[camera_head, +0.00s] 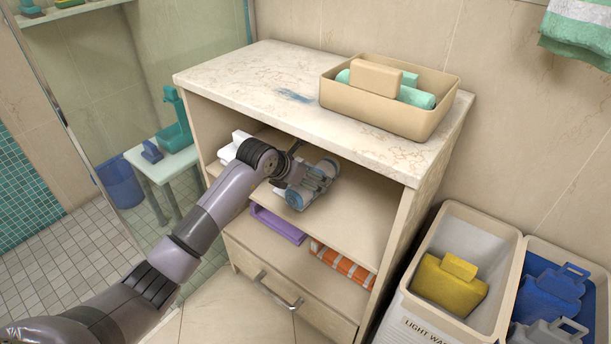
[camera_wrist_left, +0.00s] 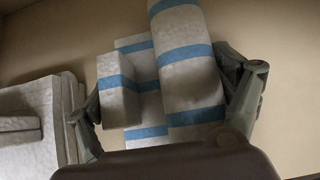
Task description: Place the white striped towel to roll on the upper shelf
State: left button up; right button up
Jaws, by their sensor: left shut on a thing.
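The white towel with blue stripes (camera_head: 319,178) is inside the vanity's upper shelf (camera_head: 350,207), near the middle of the opening. My left gripper (camera_head: 308,186) reaches in from the left and is shut on it. In the left wrist view the towel (camera_wrist_left: 185,55) shows as several blocky, striped parts between the two fingers. It lies at or just above the shelf board; I cannot tell whether it touches. The fingers partly hide it in the head view. My right gripper is not in view.
White folded towels (camera_head: 229,153) lie at the shelf's left. A purple towel (camera_head: 278,225) and an orange striped towel (camera_head: 342,265) lie on the shelf below. A tan basket (camera_head: 385,115) stands on the countertop. Laundry bins (camera_head: 506,265) stand at right. The upper shelf's right side is free.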

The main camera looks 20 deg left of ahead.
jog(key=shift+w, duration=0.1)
pick_arm(q)
jog(key=o, duration=1.2)
jog(key=shift+c, duration=0.2)
jog(key=shift+r, duration=0.1)
jog(key=p+v, duration=0.1)
jog(key=v, duration=0.5)
jog(key=shift+s+a+r+p, duration=0.1)
jog(key=shift+s+a+p, duration=0.05)
jog(key=shift+p, duration=0.15)
jog(key=shift+s+r, duration=0.35)
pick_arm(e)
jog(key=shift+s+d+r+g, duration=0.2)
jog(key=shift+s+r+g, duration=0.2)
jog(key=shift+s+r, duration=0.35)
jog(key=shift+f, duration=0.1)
